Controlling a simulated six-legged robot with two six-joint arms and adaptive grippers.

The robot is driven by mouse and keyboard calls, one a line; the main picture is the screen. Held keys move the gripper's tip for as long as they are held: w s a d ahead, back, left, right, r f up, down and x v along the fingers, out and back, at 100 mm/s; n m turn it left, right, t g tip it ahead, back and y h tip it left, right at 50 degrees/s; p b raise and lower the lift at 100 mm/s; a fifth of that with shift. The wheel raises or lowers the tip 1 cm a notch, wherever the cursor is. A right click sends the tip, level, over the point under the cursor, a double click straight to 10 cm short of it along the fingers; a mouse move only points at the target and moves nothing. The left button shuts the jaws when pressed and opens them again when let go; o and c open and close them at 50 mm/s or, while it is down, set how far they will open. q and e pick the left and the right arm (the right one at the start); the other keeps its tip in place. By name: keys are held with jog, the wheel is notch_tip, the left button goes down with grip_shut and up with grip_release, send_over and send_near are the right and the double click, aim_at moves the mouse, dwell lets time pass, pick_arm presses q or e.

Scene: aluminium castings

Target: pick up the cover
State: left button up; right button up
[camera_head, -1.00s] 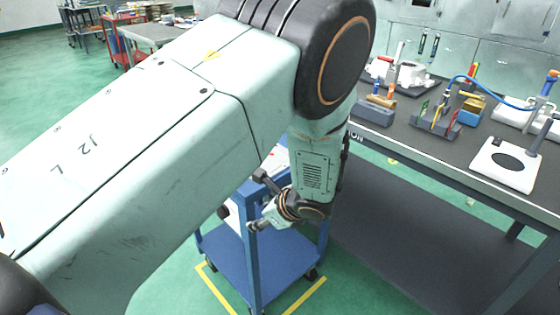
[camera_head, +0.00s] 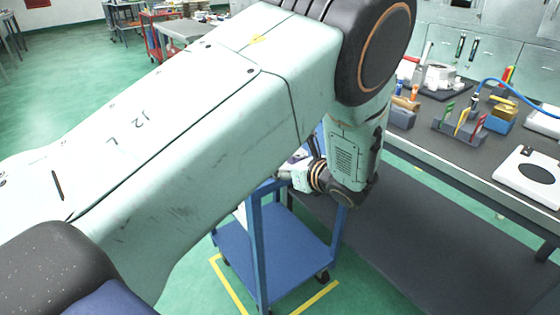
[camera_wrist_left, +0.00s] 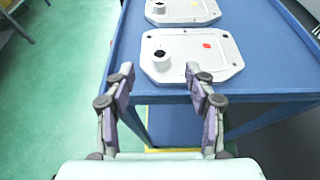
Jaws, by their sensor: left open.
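Two flat, pale grey cast covers lie on the blue cart's top in the left wrist view. The nearer cover (camera_wrist_left: 212,66) has a red dot and a round boss with a dark hole. The farther cover (camera_wrist_left: 203,8) has a yellow dot and is cut by the top edge. My left gripper (camera_wrist_left: 160,72) is open and empty, its fingertips at the nearer cover's front edge in the picture. I cannot tell their height above it. My right gripper is not in view.
The blue cart (camera_head: 262,250) stands within yellow floor lines. A dark workbench (camera_head: 430,150) with tools, a blue hose and a white plate (camera_head: 530,176) is at the right. Green floor is open at the left. The cart top's right side (camera_wrist_left: 262,60) is bare.

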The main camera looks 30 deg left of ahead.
aim_at(274, 165)
pick_arm(q)
jog(key=b+x, duration=0.2)
jog(key=x, duration=0.2)
jog(key=shift+s+f, duration=0.2)
jog(key=shift+w+a+f+b, duration=0.15)
jog(key=shift+w+a+b, duration=0.1)
jog(key=shift+b, duration=0.1)
jog(key=shift+w+a+f, duration=0.15)
jog(key=shift+w+a, duration=0.1)
jog(key=shift+a, duration=0.1)
jog(key=shift+w+a+f, duration=0.1)
jog(key=shift+a+f, duration=0.05)
jog(key=shift+a, duration=0.3)
jog(key=shift+d+r, duration=0.15)
jog(key=shift+r, duration=0.05)
jog(key=shift+d, duration=0.1)
jog(key=shift+c, duration=0.7)
jog(key=shift+f, duration=0.15)
jog(key=c, duration=0.9)
grip_shut()
